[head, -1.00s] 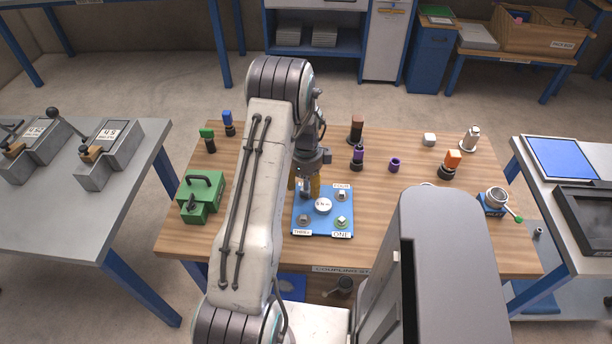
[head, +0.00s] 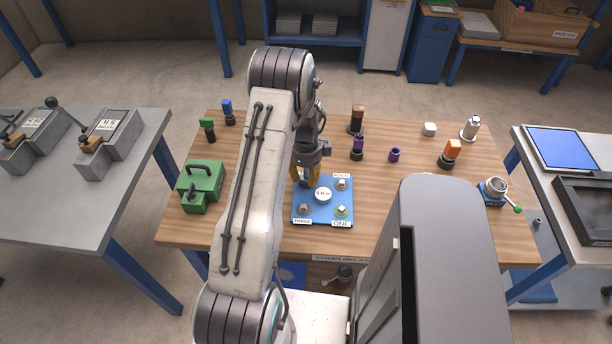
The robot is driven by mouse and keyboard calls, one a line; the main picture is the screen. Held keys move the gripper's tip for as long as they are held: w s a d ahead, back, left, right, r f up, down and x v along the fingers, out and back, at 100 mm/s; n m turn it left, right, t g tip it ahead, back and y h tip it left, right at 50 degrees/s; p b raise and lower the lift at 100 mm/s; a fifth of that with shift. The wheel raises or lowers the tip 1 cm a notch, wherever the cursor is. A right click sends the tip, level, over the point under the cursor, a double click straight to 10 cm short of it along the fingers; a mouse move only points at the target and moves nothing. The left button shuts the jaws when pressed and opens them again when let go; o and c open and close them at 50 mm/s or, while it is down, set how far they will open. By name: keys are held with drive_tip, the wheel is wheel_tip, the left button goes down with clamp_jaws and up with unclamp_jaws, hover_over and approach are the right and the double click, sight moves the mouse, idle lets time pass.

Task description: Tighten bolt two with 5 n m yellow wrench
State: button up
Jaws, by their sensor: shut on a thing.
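My gripper (head: 306,176) points down over the back left of the blue plate (head: 323,221), shut on a yellow part that I take to be the yellow wrench (head: 316,181). The wrench is mostly hidden by my gripper and arm. The back-left corner of the plate, with any bolt there, is hidden behind them, so I cannot tell whether the wrench touches a bolt. Three bolts show: one at the back right (head: 341,184), one by the label THREE (head: 304,210), and a greenish one at the front right (head: 341,211). A round white disc (head: 322,194) sits mid-plate.
A green toolbox (head: 201,186) stands left on the wooden table (head: 400,230). Green, blue, brown, purple and orange (head: 451,151) capped tools stand around.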

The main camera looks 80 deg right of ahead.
sight(306, 172)
clamp_jaws()
drive_tip(key=o, duration=0.8)
unclamp_jaws()
drive_tip(key=shift+r, duration=0.1)
drive_tip(key=shift+o, duration=0.2)
wheel_tip(306, 172, up, 6)
drive_tip(key=shift+r+b, duration=0.25)
drive_tip(key=shift+b, duration=0.35)
drive_tip(key=r+b, duration=0.1)
drive_tip(key=b, duration=0.2)
drive_tip(key=shift+a+r+b, duration=0.3)
drive_tip(key=shift+r+b, duration=0.5)
drive_tip(key=shift+b, duration=0.4)
drive_tip(key=shift+f, duration=3.35)
